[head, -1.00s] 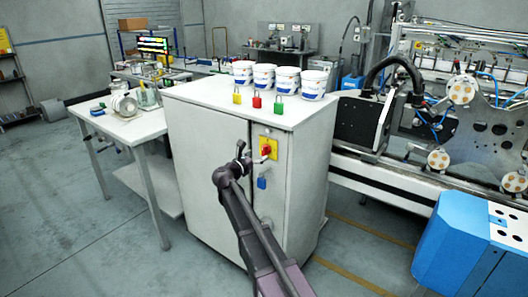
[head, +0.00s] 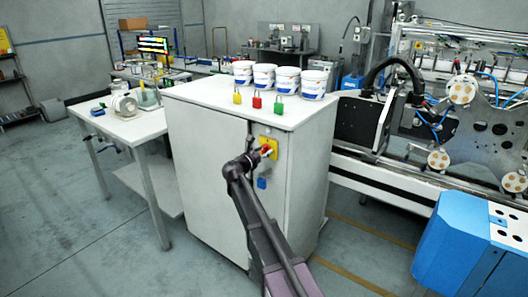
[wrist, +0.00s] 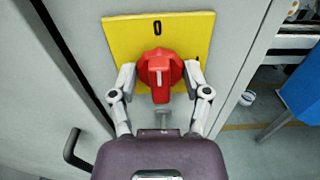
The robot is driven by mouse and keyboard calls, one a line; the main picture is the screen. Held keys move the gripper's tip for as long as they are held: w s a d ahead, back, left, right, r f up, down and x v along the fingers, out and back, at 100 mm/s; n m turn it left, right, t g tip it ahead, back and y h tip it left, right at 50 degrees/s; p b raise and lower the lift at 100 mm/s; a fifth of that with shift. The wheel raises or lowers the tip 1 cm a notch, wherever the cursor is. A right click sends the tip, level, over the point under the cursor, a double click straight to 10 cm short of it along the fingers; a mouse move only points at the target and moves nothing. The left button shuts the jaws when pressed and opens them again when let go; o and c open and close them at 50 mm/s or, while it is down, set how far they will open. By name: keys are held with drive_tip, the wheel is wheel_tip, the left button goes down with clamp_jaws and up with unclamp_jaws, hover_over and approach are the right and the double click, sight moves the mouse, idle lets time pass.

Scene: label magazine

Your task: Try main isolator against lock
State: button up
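The main isolator is a red rotary knob (wrist: 160,72) on a yellow plate (wrist: 195,25), on the grey cabinet's front. The plate reads "0" at the top, and a pale mark on the knob stands upright below it. My gripper (wrist: 160,80) is at the knob, with one finger on each side. The fingers are spread, and gaps show beside the knob's lower part; firm contact cannot be told. A blue padlock (head: 262,183) hangs below the plate in the head view. A grey metal piece (wrist: 161,115) shows below the knob; I cannot tell whether it is the shackle.
Yellow (head: 237,96), red (head: 257,103) and green (head: 279,109) padlocks stand on the cabinet top (head: 205,95) before several white tubs (head: 263,77). A black handle (wrist: 72,148) is at left in the wrist view. A table (head: 150,122) stands left, machinery right.

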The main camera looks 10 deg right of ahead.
drive_tip(key=c, duration=0.3)
drive_tip(key=shift+m, duration=1)
drive_tip(key=o, duration=1.1)
drive_tip(key=v, duration=1.2)
